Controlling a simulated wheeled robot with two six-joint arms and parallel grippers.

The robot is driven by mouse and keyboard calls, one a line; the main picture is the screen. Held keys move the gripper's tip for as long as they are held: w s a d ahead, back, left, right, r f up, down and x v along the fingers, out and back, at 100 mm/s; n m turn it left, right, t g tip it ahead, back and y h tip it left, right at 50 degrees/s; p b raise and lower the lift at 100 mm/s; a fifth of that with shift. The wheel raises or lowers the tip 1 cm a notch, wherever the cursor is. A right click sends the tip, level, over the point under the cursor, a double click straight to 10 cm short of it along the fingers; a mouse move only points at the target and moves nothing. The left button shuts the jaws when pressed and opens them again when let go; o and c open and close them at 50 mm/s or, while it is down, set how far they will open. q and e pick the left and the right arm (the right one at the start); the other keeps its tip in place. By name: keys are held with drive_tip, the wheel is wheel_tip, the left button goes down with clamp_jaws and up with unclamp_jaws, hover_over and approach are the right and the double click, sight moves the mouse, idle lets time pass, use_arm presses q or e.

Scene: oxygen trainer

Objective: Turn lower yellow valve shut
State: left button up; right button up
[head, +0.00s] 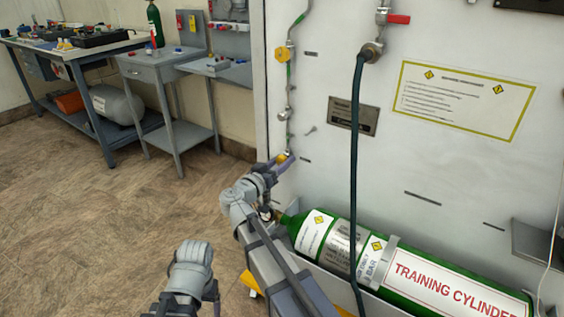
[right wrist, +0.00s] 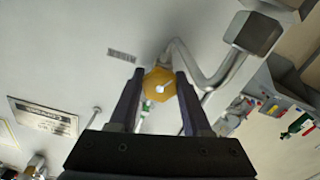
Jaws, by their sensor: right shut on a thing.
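The lower yellow valve (head: 282,157) sits low on a thin pipe along the left side of the white panel. My right gripper (head: 276,165) reaches up to it and is shut on it. In the right wrist view the valve is a yellow, roughly six-sided knob (right wrist: 159,84) with a pale centre, between the two dark fingers of my right gripper (right wrist: 158,78). The fingers partly hide the valve in the head view. A grey part of my left arm shows at the bottom of the head view; its gripper does not show.
An upper yellow valve (head: 282,53) is higher on the same pipe. A green training cylinder (head: 410,275) lies beneath, close to my right arm. A dark hose (head: 356,150) hangs down the panel. A grey side table (head: 160,68) stands back left; the floor there is clear.

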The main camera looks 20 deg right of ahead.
drive_tip(key=shift+m, duration=2.9)
clamp_jaws()
drive_tip(key=o, duration=1.2)
unclamp_jaws()
drive_tip(key=shift+v, duration=3.9)
